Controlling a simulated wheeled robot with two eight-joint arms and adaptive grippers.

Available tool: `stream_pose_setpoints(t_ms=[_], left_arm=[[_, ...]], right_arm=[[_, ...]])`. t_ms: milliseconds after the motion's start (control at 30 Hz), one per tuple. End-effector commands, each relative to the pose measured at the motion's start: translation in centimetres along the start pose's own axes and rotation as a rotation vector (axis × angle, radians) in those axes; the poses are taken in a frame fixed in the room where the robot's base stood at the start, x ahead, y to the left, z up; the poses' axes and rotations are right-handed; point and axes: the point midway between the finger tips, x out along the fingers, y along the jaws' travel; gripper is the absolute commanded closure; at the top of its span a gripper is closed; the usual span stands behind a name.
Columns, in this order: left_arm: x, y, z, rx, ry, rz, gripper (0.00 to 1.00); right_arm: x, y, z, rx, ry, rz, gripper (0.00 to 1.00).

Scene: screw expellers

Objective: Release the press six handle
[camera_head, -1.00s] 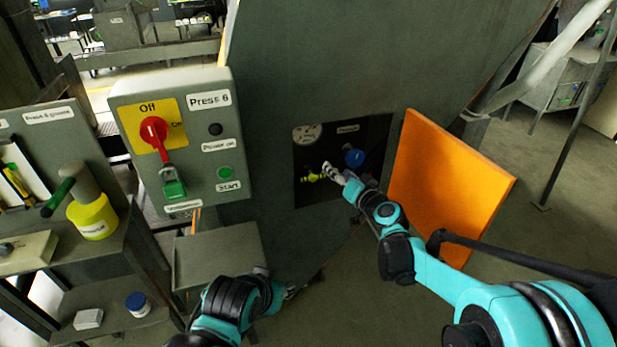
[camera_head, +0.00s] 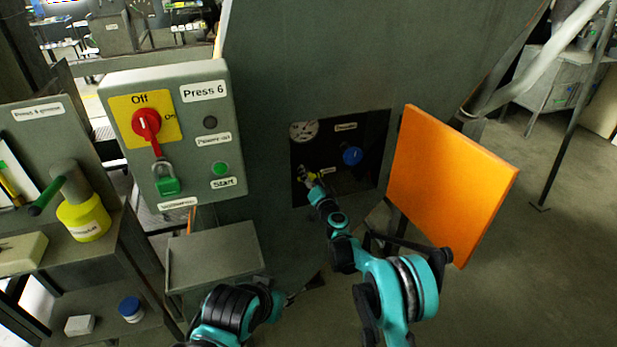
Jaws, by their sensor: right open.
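The press six recess (camera_head: 372,185) is a dark opening in the large grey machine body. My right gripper (camera_head: 303,174) is open at the left of the recess, just left of the yellow handle. The gripper and wrist hide part of the handle, and I cannot tell whether they touch it. My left gripper (camera_head: 307,287) is low in front of the machine, away from the recess. It is small and dark, and its jaws are unclear.
An orange door (camera_head: 450,180) stands open right of the recess. A grease shelf (camera_head: 125,240) stands farther left.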

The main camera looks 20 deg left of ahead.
Motion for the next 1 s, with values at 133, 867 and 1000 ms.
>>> stream_pose_setpoints(t_ms=[133,867,1000], left_arm=[[0.31,0.00,0.22,0.000,0.000,0.000,0.66],[0.28,0.00,0.20,0.000,0.000,0.000,0.66],[0.30,0.00,0.21,0.000,0.000,0.000,0.66]], right_arm=[[1.11,0.01,0.03,0.000,0.000,0.000,0.44],[1.21,-0.05,-0.04,-0.001,0.000,0.000,1.00],[1.20,-0.03,-0.04,-0.010,0.000,0.000,1.00]])
